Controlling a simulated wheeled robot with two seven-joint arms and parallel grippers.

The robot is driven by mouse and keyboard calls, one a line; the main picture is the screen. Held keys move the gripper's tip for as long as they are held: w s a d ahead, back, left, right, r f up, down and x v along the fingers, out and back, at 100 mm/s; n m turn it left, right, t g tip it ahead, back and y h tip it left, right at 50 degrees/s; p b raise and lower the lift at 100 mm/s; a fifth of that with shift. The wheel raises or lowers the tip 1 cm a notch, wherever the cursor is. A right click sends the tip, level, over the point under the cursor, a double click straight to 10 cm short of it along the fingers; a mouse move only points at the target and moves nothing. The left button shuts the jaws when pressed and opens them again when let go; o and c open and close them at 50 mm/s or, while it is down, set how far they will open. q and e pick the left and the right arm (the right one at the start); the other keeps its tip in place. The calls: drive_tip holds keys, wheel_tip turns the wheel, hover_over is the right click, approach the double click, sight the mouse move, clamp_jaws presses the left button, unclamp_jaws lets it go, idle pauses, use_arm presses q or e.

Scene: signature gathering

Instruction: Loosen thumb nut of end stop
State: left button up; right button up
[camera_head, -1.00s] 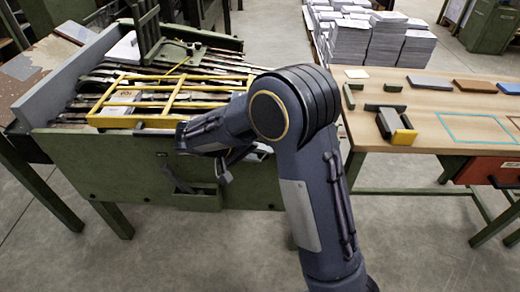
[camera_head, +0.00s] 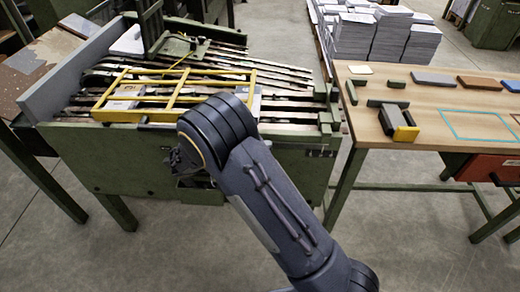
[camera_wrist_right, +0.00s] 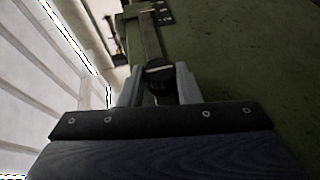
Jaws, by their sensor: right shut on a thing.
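In the right wrist view, the thumb nut (camera_wrist_right: 158,68) is a dark round knob with a pale slot-like line across its head. It sits at the end of a greenish metal bar (camera_wrist_right: 148,38) beside the green machine side, seemingly part of the end stop. My right gripper (camera_wrist_right: 157,88) has its two grey fingers on either side of the nut and is shut on it. My left gripper is not in view.
A yellow frame (camera_head: 172,99) lies over the machine's rails. A wooden table (camera_head: 440,92) to the right holds small blocks and a yellow-and-black fixture (camera_head: 405,133). Paper stacks (camera_head: 372,42) stand behind. Bare floor lies in front of the machine.

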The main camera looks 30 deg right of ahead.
idle(0.3)
drive_tip(key=o, duration=1)
drive_tip(key=shift+c, duration=0.2)
drive_tip(key=shift+a, duration=0.1)
drive_tip(key=p+v, duration=0.1)
drive_tip(key=v, duration=0.6)
drive_tip(key=shift+a, duration=0.35)
